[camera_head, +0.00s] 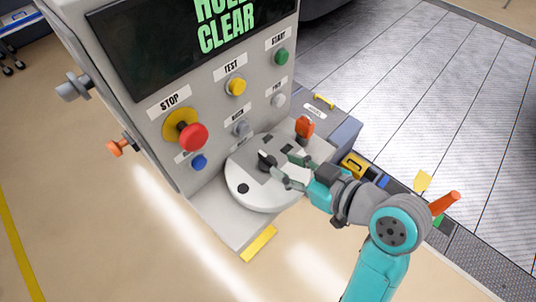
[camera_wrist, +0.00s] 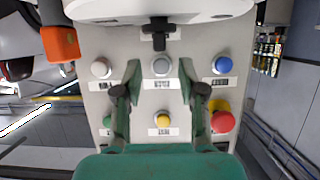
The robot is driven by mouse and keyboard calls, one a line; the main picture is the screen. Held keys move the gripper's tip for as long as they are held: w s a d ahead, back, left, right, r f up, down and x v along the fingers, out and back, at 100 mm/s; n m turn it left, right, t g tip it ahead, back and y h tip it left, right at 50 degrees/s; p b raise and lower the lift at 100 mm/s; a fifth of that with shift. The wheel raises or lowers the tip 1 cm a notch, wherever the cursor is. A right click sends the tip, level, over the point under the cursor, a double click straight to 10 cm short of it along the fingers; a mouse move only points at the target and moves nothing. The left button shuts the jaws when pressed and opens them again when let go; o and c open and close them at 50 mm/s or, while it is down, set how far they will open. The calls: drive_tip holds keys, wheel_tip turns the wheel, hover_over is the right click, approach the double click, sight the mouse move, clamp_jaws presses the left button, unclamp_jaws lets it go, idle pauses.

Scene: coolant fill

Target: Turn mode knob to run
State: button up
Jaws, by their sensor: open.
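A small grey knob (camera_head: 241,129) sits in the middle of the lower row on the machine's front panel. I take it for the mode knob; its label is too small to read. It also shows in the wrist view (camera_wrist: 161,66), centred between the fingertips. My gripper (camera_head: 281,168) is open and empty. In the head view its fingers are over the round white plate, apart from the panel. In the wrist view my gripper (camera_wrist: 159,76) has one green finger on each side of the knob, in line with it. The knob's pointer direction cannot be made out.
A dark handle (camera_head: 266,160) stands on the round white plate (camera_head: 262,200), close to my fingertips. The red STOP button (camera_head: 193,137), yellow TEST button (camera_head: 236,86), green START button (camera_head: 281,57) and blue button (camera_head: 198,162) surround the knob. An orange part (camera_head: 304,127) stands right of the plate.

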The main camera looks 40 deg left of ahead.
sight(268, 157)
drive_tip(key=x, duration=0.6)
drive_tip(key=shift+a+f, duration=0.2)
drive_tip(key=shift+a, duration=0.1)
clamp_jaws()
